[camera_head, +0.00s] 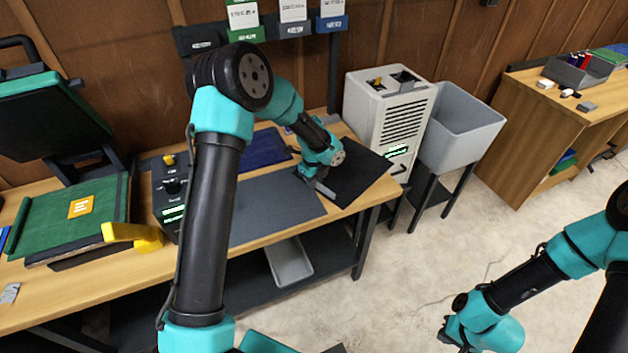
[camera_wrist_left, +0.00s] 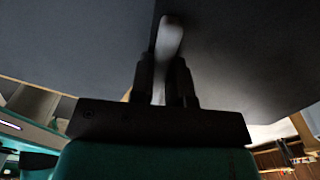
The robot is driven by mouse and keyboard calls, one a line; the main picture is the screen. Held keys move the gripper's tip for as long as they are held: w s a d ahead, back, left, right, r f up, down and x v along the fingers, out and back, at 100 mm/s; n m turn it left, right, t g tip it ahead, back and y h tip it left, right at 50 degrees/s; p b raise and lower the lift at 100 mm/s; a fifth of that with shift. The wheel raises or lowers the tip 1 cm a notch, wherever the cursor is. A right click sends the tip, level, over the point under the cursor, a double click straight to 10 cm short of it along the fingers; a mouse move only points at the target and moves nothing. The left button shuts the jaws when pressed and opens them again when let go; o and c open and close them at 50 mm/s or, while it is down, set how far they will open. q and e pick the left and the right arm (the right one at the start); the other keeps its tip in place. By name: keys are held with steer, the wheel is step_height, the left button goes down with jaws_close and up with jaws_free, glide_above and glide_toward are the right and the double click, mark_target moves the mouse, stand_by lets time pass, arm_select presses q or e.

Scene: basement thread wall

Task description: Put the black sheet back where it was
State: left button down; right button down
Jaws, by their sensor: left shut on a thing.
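The black sheet (camera_head: 362,172) is at the right end of the wooden workbench, beside a grey sheet (camera_head: 272,205). I cannot tell whether it rests fully on the bench. My left gripper (camera_head: 322,188) is at its left edge, shut on it. In the left wrist view, my left gripper (camera_wrist_left: 167,85) has its fingers close together with a pale strip between them, and dark sheet surface (camera_wrist_left: 235,50) fills the upper picture. The exact grip is hard to see. My right gripper (camera_head: 450,333) is low at the right over the floor, its fingers too small to read.
A blue sheet (camera_head: 265,148) lies behind the grey one. A beige machine (camera_head: 385,115) and a grey bin (camera_head: 455,125) stand to the right. A black control box (camera_head: 170,190) and a green press (camera_head: 95,215) are at left.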

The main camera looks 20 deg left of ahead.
arm_select(q)
steer(key=c, duration=1.1)
jaws_free()
step_height(320, 180, up, 12)
